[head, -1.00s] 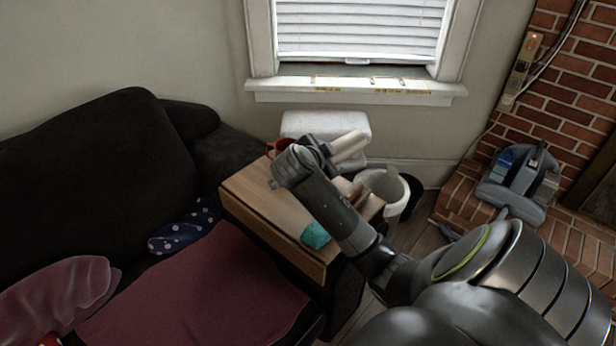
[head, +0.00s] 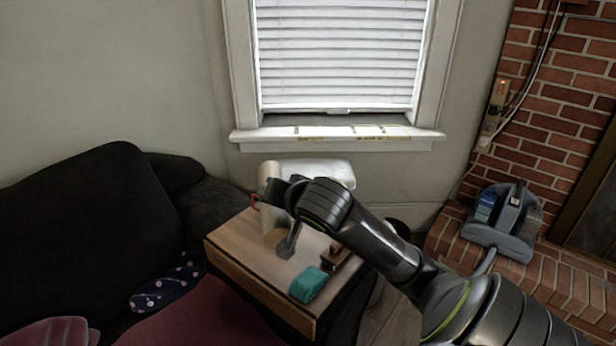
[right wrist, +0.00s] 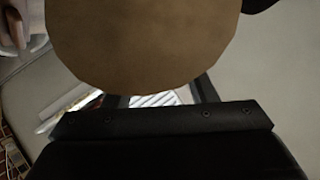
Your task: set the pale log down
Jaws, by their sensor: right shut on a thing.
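The pale log (head: 268,182) is in my right gripper (head: 284,194), above or at the wooden side table (head: 240,250) in the head view. It stands roughly upright, with a tan round end (head: 275,238) low over the tabletop. I cannot tell whether that end touches the table. In the right wrist view a tan round cut end (right wrist: 145,40) fills the upper middle, close to the camera. My right gripper is shut on the log; its fingertips are mostly hidden. My left gripper is not in view.
A teal block (head: 308,285) lies near the table's front edge, with a dark brown object (head: 335,256) beside it. A red item (head: 255,201) shows partly behind the log. A dark sofa (head: 90,220) stands at the left. The left front of the tabletop is clear.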

